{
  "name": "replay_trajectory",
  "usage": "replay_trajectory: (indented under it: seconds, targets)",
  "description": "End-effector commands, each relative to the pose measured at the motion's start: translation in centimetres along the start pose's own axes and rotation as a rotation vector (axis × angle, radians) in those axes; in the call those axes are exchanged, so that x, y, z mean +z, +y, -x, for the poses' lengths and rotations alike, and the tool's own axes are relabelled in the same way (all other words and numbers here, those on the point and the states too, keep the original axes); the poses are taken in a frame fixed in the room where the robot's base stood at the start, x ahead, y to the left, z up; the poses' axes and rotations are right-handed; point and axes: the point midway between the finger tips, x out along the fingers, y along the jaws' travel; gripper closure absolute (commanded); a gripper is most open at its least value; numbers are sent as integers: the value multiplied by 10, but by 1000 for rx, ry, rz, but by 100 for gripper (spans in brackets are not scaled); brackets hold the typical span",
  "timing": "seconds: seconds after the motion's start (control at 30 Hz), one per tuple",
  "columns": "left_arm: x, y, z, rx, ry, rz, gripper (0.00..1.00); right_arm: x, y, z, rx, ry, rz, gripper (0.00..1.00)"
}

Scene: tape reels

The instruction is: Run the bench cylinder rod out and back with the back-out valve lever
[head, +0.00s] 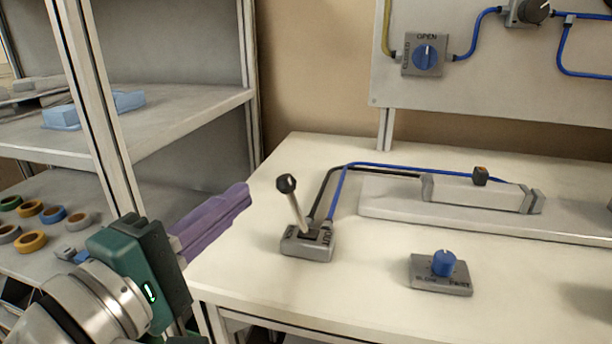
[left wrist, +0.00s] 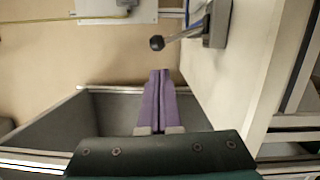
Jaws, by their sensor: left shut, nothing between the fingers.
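The valve lever (head: 297,211) has a dark knob (head: 286,183) and rises from a grey valve block (head: 308,243) near the bench's left edge. It leans up and to the left in the head view. The knob also shows in the left wrist view (left wrist: 157,43), beyond my fingertips. The grey cylinder (head: 475,192) lies on a long pale base at the back right; I cannot make out its rod. My left gripper (head: 248,191) has long purple fingers, shut and empty, left of the knob and apart from it. The fingers also show in the left wrist view (left wrist: 160,72). My right gripper is not seen.
A grey block with a blue knob (head: 444,263) sits on the bench (head: 370,290) to the right. Blue and black hoses run behind the lever to the cylinder. A wall panel (head: 440,95) stands behind. Shelves with tape reels (head: 53,215) are at left.

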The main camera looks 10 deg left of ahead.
Motion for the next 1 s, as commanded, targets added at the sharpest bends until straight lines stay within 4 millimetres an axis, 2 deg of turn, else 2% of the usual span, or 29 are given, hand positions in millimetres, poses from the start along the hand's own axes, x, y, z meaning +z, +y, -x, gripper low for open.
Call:
replay_trajectory:
  seconds: [0.23, 0.63, 1.0]
  targets:
    - [15, 1, -15, 0, 1, -1, 100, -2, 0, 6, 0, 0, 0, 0]
    - [16, 0, -15, 0, 1, -4, 100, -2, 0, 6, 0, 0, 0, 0]
    - [21, 4, -16, -12, 1, -63, 100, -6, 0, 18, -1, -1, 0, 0]
